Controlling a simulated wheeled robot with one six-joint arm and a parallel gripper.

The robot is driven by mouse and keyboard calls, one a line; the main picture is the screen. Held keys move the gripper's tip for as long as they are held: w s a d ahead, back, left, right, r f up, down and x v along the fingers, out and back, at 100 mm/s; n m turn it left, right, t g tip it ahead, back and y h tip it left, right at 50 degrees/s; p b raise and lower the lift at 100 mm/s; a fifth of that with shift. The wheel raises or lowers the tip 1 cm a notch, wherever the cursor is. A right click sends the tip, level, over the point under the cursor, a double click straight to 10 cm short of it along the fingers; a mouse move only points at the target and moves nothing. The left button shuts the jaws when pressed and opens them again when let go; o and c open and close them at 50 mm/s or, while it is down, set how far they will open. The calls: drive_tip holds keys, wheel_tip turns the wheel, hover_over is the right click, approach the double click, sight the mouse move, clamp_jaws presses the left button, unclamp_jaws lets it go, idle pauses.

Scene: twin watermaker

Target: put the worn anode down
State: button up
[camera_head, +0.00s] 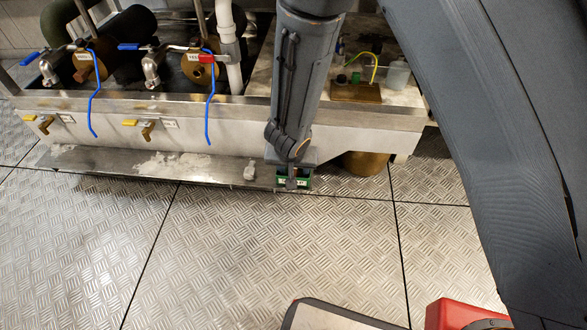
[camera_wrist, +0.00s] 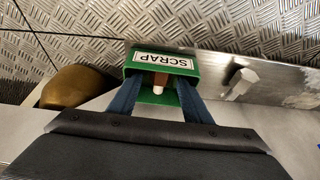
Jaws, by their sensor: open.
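A green box labelled SCRAP (camera_wrist: 165,63) stands on the metal ledge; in the head view the box (camera_head: 307,183) is partly hidden by my arm. A small brown piece with a whitish end, apparently the worn anode (camera_wrist: 158,86), shows at the box between my fingers; how deep it sits I cannot tell. My gripper (camera_wrist: 160,92) is open, its two blue fingers reaching to the box, one on either side of that piece. In the head view my gripper (camera_head: 291,170) is over the box, its fingers mostly hidden.
A pale grey lump (camera_wrist: 240,78) lies on the ledge beside the box; it also shows in the head view (camera_head: 250,172). The ledge (camera_head: 110,168) carries whitish crust. Valves with blue tubes (camera_head: 210,110) stand behind. A rounded brass-coloured thing (camera_wrist: 75,87) is left of the box.

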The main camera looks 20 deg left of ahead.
drive_tip(key=s+d+r+h+p, duration=0.15)
drive_tip(key=d+r, duration=0.25)
drive_tip(key=r, duration=0.5)
drive_tip(key=s+d+r+n+p, duration=0.1)
drive_tip(key=s+d+r+p, duration=0.15)
drive_tip(key=r, duration=0.65)
drive_tip(key=s+d+r+h+p, duration=0.15)
drive_tip(key=d+r, duration=0.25)
drive_tip(key=r, duration=0.5)
drive_tip(key=s+d+r+n+g+y, duration=0.1)
drive_tip(key=s+d+r+n+g, duration=0.1)
drive_tip(key=s, duration=0.7)
drive_tip(key=s+d+r+n+g+y, duration=0.2)
drive_tip(key=s+d+r, duration=0.2)
drive_tip(key=s+r, duration=0.3)
drive_tip(key=shift+s+r+n+b, duration=0.2)
drive_tip(key=shift+s+n+b, duration=0.15)
drive_tip(key=shift+s, duration=1.4)
